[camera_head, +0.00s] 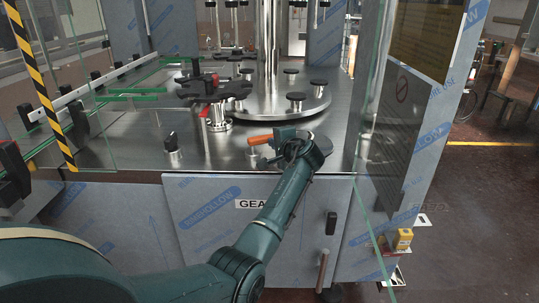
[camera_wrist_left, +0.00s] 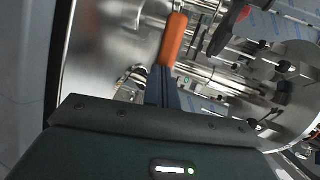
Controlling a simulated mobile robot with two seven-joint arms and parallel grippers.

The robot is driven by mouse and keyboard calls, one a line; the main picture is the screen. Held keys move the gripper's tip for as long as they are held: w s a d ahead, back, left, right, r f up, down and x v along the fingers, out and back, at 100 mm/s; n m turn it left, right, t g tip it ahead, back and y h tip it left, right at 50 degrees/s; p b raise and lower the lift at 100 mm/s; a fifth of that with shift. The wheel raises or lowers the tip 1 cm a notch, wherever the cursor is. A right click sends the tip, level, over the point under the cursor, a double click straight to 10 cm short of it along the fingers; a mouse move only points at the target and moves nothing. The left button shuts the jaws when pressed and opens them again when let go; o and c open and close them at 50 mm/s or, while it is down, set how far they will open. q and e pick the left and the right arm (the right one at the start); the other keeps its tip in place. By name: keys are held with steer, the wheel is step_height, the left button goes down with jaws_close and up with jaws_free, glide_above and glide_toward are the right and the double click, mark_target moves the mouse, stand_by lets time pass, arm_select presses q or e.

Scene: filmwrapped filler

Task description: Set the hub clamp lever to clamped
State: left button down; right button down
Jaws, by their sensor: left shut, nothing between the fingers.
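An orange lever handle (camera_head: 260,139) lies roughly level above the front of the steel machine deck. Its orange grip (camera_wrist_left: 174,38) stands just beyond my fingertips in the left wrist view. My left gripper (camera_head: 283,136) is shut and empty, at the right end of the orange handle. The shut fingers (camera_wrist_left: 162,72) point at the handle's lower end; I cannot tell whether they touch it. Farther back, a small red lever (camera_head: 204,111) sits below the black star wheel (camera_head: 213,89). No marking for the clamped position is readable.
A round steel turntable (camera_head: 283,97) with black knobs stands behind my gripper. A black knob (camera_head: 172,141) stands on the deck to the left. Clear guard panels and a yellow-black striped post (camera_head: 38,85) border the opening. A film-wrapped cabinet (camera_head: 190,215) fronts the deck.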

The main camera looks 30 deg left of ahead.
arm_select(q)
steer(key=shift+w+a+b, duration=0.3)
steer(key=shift+w, duration=0.35)
steer(key=shift+w+a+b, duration=0.25)
steer(key=shift+w+a, duration=0.05)
steer(key=shift+w, duration=0.35)
steer(key=shift+w+a+b, duration=0.4)
steer(key=shift+w+a, duration=0.15)
steer(key=shift+w+a+b, duration=0.45)
steer(key=shift+w+a, duration=0.1)
steer(key=shift+a, duration=0.35)
steer(key=shift+w+a, duration=0.2)
steer(key=shift+a, duration=0.55)
steer(key=v, duration=1.3)
steer(key=shift+s+r, duration=0.1)
